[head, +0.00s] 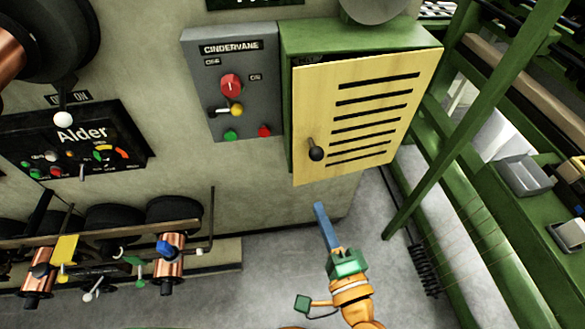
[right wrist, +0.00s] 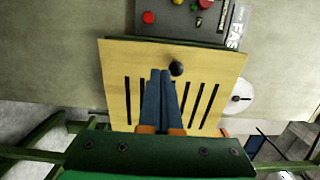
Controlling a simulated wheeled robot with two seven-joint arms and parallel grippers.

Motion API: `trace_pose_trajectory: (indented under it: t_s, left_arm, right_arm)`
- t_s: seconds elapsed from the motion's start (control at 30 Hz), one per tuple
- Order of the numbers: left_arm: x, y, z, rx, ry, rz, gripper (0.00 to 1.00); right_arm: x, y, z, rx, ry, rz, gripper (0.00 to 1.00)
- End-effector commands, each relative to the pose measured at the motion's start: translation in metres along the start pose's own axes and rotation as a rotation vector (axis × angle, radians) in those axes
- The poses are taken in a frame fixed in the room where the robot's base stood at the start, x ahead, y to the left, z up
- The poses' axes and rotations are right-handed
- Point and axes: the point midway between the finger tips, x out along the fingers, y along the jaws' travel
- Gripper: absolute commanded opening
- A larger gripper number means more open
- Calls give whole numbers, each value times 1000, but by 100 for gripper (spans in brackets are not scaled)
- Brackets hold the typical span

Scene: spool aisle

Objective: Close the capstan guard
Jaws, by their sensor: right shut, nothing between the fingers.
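The capstan guard is a pale yellow panel (head: 365,110) with several black slots, on the front of a green cabinet (head: 292,36). A dark gap shows along its upper left edge, so it looks slightly ajar. A black ball knob (head: 316,153) sits at its lower left. My right gripper (head: 320,207) has blue fingers, shut and empty, below the guard in the head view. In the right wrist view the fingertips (right wrist: 160,74) overlap the yellow panel (right wrist: 112,82), just left of the knob (right wrist: 177,68); contact cannot be told. My left gripper is not in view.
A grey control box (head: 232,85) marked CINDERVANE, with a red knob, is left of the cabinet. A black Alder panel (head: 75,145) and a rail with copper spools (head: 168,262) are further left. Green frame beams (head: 436,125) stand at right. Grey floor (head: 280,270) shows below.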

Motion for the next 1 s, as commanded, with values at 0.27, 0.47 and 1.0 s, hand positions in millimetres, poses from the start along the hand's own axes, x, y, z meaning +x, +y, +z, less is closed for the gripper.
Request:
trace_pose_trajectory:
  t_s: [0.27, 0.47, 1.0]
  left_arm:
    - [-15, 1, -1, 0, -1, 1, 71]
    - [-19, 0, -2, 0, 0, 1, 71]
    - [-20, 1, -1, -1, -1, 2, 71]
  right_arm:
    - [44, -6, -3, 1, 7, -6, 0]
    - [89, -4, -3, 1, 6, -5, 0]
    - [137, -2, -3, 1, 5, 0, 0]
